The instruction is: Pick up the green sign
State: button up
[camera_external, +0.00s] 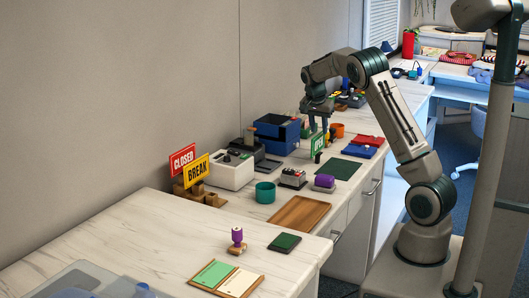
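The green sign (318,145) has white lettering and appears upright, slightly tilted, above the counter in the middle of the external view. My gripper (318,128) points down at the sign's top edge, with its fingers overlapping or just behind that edge. The fingers are small and partly hidden here, so I cannot tell whether they are shut on the sign or only beside it. I also cannot tell whether the sign's lower edge touches anything.
Red "CLOSED" (182,159) and yellow "BREAK" (196,171) signs stand in wooden holders at left. A blue box (277,134), white machine (231,170), teal cup (265,192) and orange cup (338,130) stand nearby. A brown tray (300,214) lies in front.

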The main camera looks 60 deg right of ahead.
aim_at(318, 152)
jog(key=shift+a+x, duration=0.2)
jog(key=shift+x, duration=0.8)
jog(key=shift+a+x, duration=0.25)
jog(key=shift+x, duration=0.8)
jog(key=shift+a+x, duration=0.2)
jog(key=shift+x, duration=0.8)
jog(key=shift+f, duration=0.45)
grip_shut()
